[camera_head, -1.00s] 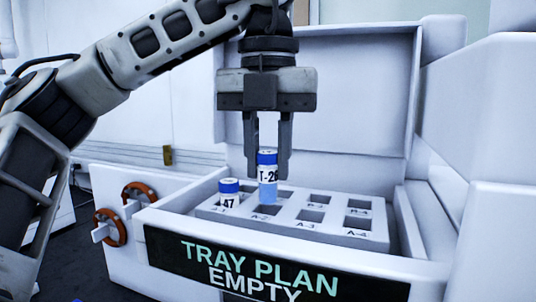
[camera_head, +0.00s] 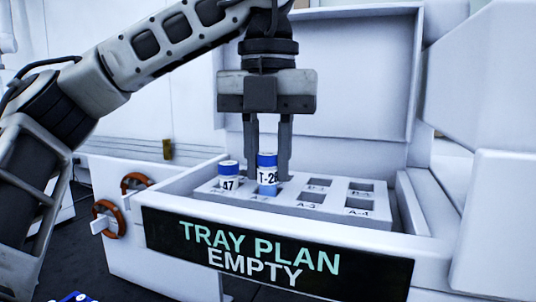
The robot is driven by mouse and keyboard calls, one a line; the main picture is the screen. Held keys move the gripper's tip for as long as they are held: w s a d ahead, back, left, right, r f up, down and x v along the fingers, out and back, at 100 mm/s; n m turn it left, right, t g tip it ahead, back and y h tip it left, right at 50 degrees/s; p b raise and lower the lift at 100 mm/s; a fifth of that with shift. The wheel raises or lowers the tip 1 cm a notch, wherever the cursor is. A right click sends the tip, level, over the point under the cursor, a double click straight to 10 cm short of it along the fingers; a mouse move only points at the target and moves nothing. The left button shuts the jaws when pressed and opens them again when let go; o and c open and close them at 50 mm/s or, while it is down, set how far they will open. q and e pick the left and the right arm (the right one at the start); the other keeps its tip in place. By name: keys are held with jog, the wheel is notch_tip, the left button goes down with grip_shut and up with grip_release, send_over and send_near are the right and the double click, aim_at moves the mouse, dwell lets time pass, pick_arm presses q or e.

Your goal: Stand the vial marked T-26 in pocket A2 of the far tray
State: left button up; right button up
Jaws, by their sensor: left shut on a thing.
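The vial marked T-26 (camera_head: 267,174) has a blue cap, a white label and blue contents. It stands upright between the fingers of my left gripper (camera_head: 267,180), which is shut on it. The vial is at pocket A2 of the tray (camera_head: 335,208); its lower end is cut off from view by the pocket's edge, so it looks partly inside. I cannot tell whether it rests on the bottom. The tray is a pale block with two rows of square pockets. My right gripper is not in view.
Another blue-capped vial, its label reading about 47 (camera_head: 228,178), stands just left in the same tray. Pockets A-3 (camera_head: 312,198) and A-4 (camera_head: 358,204) look empty. A dark sign (camera_head: 270,255) reads TRAY PLAN EMPTY on the white box's front; its raised lid (camera_head: 350,95) stands behind.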

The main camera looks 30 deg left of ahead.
pick_arm(q)
jog(key=shift+f, duration=0.2)
jog(key=shift+f+b, duration=0.4)
jog(key=shift+f, duration=0.05)
jog(key=o, duration=1.4)
jog(key=shift+o, duration=0.2)
jog(key=shift+r, duration=0.15)
notch_tip(320, 180, up, 2)
jog(key=p, duration=0.2)
jog(key=shift+r+p, duration=0.15)
jog(key=shift+p, duration=0.25)
jog(key=shift+r, duration=2.25)
